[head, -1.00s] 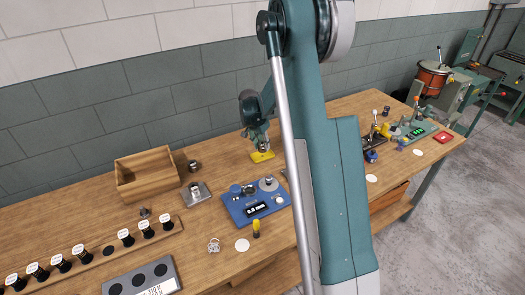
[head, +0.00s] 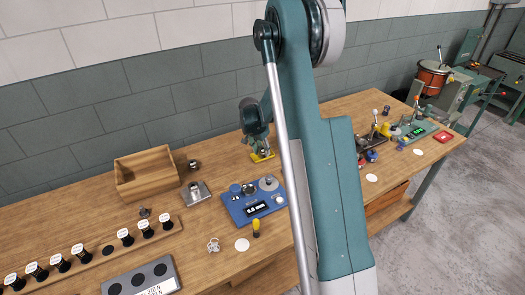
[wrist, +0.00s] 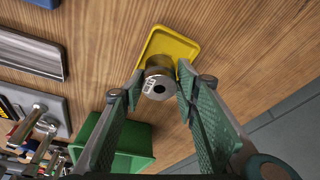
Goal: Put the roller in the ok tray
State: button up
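The roller (wrist: 160,82) is a short brass-coloured cylinder with a pale, marked end face and a dark centre hole. In the wrist view it sits between my fingertips, which close on its two sides. My gripper (wrist: 160,88) holds it over the near edge of a shallow yellow tray (wrist: 172,46). Whether the roller touches the tray is unclear. In the head view my gripper (head: 261,150) is low over the yellow tray (head: 263,157), and the roller cannot be made out. No "ok" marking is legible on the tray.
A green bin (wrist: 132,143) stands beside my fingers. A blue gauge (head: 252,204) and a wooden box (head: 147,174) are on the bench. A rack of labelled black pieces (head: 82,258) lies at left.

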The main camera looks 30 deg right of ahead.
jog(key=shift+r, duration=0.15)
jog(key=v, duration=1.2)
jog(key=shift+p, duration=0.4)
jog(key=shift+r, duration=0.1)
dwell(0.5)
jog(key=s+a+r+n+t+y, duration=0.1)
jog(key=s+a+r+n+t, duration=0.35)
jog(key=s+a+r, duration=1.2)
jog(key=s+a+n+y, duration=0.1)
jog(key=s+a+n, duration=0.3)
jog(key=s, duration=0.9)
jog(key=s+a+n+t+y, duration=0.1)
jog(key=s+a+n, duration=0.4)
jog(key=s, duration=0.7)
jog(key=shift+s+a+r, duration=0.15)
jog(key=shift+s+r, duration=0.25)
jog(key=shift+r, duration=0.05)
